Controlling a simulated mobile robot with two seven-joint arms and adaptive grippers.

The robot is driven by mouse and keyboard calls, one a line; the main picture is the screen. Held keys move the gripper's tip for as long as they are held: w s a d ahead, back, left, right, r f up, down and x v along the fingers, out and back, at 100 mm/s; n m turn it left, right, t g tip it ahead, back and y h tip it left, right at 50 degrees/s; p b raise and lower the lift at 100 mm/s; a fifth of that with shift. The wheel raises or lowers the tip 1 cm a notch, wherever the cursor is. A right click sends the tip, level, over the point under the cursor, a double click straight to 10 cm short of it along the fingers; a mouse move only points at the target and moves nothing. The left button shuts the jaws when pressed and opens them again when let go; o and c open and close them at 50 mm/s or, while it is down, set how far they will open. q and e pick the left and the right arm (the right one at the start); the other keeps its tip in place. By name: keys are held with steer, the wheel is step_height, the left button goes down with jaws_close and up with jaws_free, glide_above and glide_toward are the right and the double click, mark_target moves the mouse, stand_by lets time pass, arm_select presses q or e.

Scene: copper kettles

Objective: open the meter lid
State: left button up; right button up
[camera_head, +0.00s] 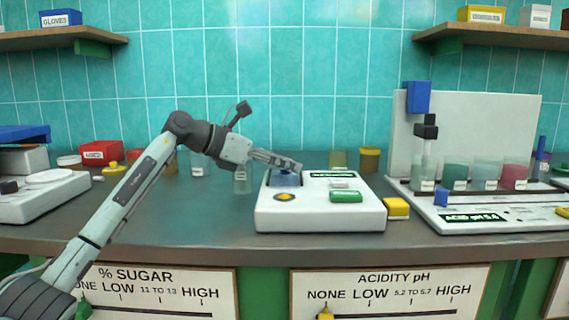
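The white meter (320,216) stands on the grey counter in the middle. It has a green label strip, a green button (346,197) and a yellow-orange round mark on top. My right gripper is not in view.
A clear glass (242,181) stands left of the meter, close under my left wrist. A yellow block (396,208) sits against its right side. Farther right is a white acid station (455,196) with several beakers. The counter front left of the meter is clear.

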arm_select(q)
steer(key=shift+o, duration=0.7)
steer(key=v, duration=1.2)
